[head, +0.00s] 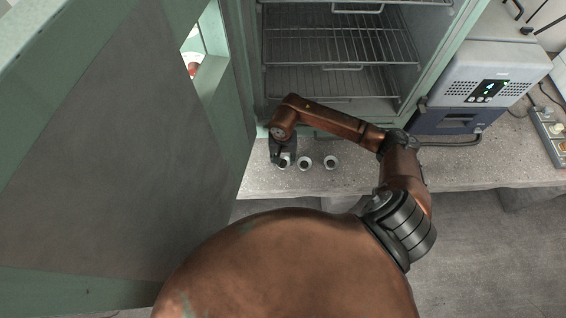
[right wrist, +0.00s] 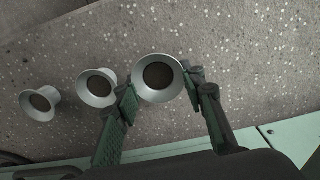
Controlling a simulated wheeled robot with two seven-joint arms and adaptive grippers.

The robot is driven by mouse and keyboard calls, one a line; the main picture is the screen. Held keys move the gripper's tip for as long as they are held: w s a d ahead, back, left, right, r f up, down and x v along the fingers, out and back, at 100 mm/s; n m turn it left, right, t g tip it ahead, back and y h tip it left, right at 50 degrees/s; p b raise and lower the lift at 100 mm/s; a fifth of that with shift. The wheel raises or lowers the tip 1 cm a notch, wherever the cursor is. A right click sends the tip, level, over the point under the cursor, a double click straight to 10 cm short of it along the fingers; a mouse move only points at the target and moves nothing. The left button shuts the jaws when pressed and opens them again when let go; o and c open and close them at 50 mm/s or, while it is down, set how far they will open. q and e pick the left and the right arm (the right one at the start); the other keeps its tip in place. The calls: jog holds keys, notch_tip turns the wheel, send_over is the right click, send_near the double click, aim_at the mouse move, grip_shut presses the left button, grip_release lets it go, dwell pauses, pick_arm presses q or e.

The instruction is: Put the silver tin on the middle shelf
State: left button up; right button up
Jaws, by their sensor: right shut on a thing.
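Three look-alike silver tins with dark round openings stand in a row on the bench. My right gripper (head: 284,158) is shut on the leftmost tin in the head view (head: 283,164). In the right wrist view that tin (right wrist: 158,78) sits between the two fingers (right wrist: 162,92). The second tin (head: 305,163) and third tin (head: 331,162) stand to its right in the head view; the second (right wrist: 97,87) is close beside a finger in the right wrist view. The middle shelf (head: 340,47) is a wire rack inside the open cabinet. My left gripper is out of view.
The open cabinet door (head: 100,140) fills the left side. A lower wire shelf (head: 335,82) lies beneath the middle one; the shelves look empty. A grey-blue device (head: 485,90) stands right of the cabinet. The speckled bench (head: 480,165) is clear to the right of the tins.

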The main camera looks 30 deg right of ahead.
jog(key=shift+f, duration=1.1)
jog(key=shift+f, duration=0.15)
jog(key=shift+f, duration=0.1)
jog(key=o, duration=0.8)
jog(key=shift+o, duration=0.2)
jog(key=shift+s, duration=0.1)
